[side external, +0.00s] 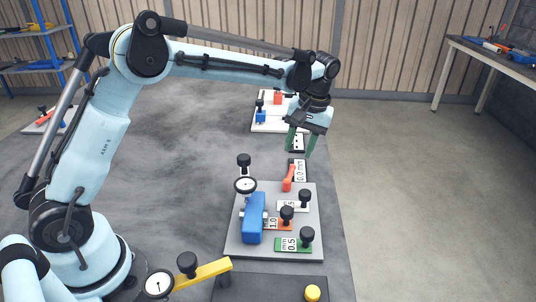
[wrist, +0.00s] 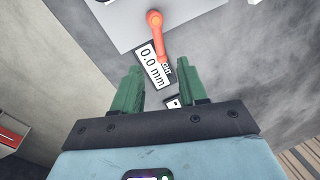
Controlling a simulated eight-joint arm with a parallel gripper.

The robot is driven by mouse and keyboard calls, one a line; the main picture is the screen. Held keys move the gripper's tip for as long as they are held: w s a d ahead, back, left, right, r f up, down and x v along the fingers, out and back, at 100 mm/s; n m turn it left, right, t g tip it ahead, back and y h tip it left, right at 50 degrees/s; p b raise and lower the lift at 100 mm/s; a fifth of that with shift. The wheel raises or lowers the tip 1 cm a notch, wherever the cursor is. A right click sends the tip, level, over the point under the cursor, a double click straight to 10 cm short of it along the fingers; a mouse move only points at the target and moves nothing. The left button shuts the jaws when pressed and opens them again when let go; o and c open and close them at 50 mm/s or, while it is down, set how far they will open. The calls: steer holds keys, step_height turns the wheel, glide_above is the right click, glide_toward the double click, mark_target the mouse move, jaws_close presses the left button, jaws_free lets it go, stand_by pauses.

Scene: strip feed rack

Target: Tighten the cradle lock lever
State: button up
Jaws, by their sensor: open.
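A red-orange lever (side external: 289,178) stands at the far edge of a grey plate (side external: 238,247), beside a "0.0 mm" label (side external: 300,171). It is the only lever of this kind in sight on that plate. My gripper (side external: 299,153) is open and empty, with green fingers pointing down, above and a little beyond the lever. In the wrist view the lever (wrist: 156,22) runs from the plate's edge toward the gap between my fingers (wrist: 158,68), apart from both. The label (wrist: 153,66) lies below it. Whether the lever is tight cannot be told.
The plate carries a blue block (side external: 254,218), a dial gauge (side external: 245,185) and several black knobs with tagged strips. A white board (side external: 263,127) with blue and red parts lies behind my gripper. A yellow bar (side external: 203,274) is at the front.

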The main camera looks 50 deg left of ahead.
mark_target(292, 169)
steer(key=f, duration=0.4)
steer(key=a+f, duration=0.1)
steer(key=f, duration=0.2)
steer(key=shift+s, duration=0.35)
jaws_close()
